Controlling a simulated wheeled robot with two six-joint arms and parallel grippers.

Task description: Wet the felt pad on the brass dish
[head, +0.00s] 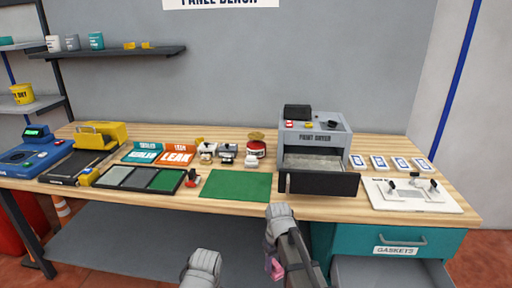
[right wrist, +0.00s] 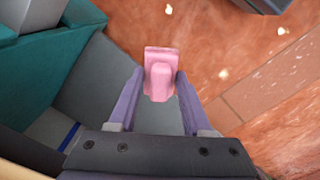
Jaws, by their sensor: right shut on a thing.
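My right gripper (right wrist: 160,88) is shut on a small pink piece (right wrist: 161,60) with a flat plate and a raised block. In the head view the pink piece (head: 274,268) hangs low in front of the bench, below the worktop. A brass-coloured round top (head: 256,136) shows at the back middle of the bench, at a red and white jar (head: 256,150). I cannot tell whether it is the brass dish, and I cannot make out a felt pad. Part of my left arm shows at the bottom, but its gripper does not.
A green mat (head: 236,186) lies at the worktop's front edge. The grey panel dryer (head: 316,138) has its tray out. A white board with black clamps (head: 413,194) is at right. The gaskets drawer (head: 390,272) stands open. Orange and teal trays and small bottles stand left.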

